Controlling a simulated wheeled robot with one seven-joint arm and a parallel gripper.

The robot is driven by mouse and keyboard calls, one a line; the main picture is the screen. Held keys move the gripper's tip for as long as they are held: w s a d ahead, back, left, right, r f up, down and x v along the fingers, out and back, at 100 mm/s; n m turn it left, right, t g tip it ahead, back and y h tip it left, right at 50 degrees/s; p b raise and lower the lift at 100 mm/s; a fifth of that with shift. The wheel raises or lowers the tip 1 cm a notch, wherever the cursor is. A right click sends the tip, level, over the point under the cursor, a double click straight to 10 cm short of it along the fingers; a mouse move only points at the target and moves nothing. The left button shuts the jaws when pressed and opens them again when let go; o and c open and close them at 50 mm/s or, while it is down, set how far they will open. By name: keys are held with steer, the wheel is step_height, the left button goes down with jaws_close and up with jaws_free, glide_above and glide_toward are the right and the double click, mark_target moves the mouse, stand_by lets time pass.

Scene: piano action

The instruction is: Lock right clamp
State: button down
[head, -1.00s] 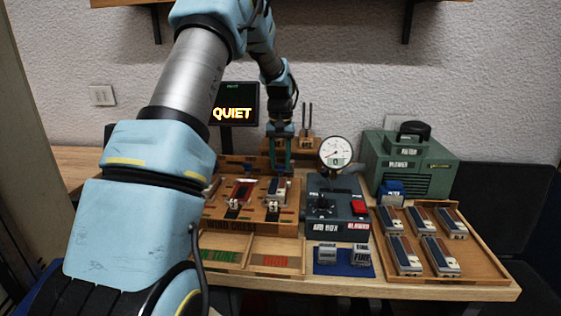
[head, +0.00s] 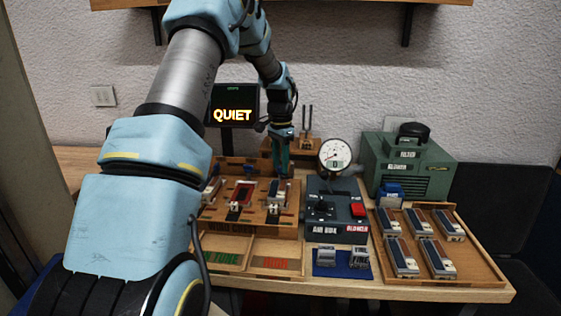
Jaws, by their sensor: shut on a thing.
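The wooden wind chest board (head: 250,212) stands on the table left of the air box. A grey-topped block sits at its right place (head: 276,192), and a red block (head: 243,192) sits in the middle. My gripper (head: 281,172) points down behind the right block, at the board's back right. Its teal fingers are close together, shut on what appears to be the right clamp. The clamp is mostly hidden by the fingers and too small to tell its position.
The air box (head: 335,208) with a round gauge (head: 335,154) stands close right of my gripper. A tuning fork (head: 307,122) and a screen reading QUIET (head: 233,104) are behind. A green blower (head: 410,165) and a tray (head: 490,267) of several blocks are at right.

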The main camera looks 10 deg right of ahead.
steer(key=m+p, duration=0.1)
steer(key=m, duration=0.3)
steer(key=shift+r+m, duration=0.15)
steer(key=shift+m, duration=0.15)
steer(key=shift+m+p, duration=0.7)
steer(key=shift+m, duration=1.3)
steer(key=shift+c, duration=2.2)
jaws_free()
step_height(320, 180, up, 11)
steer(key=b, duration=0.2)
steer(key=shift+f+b, duration=0.2)
steer(key=shift+b, duration=0.1)
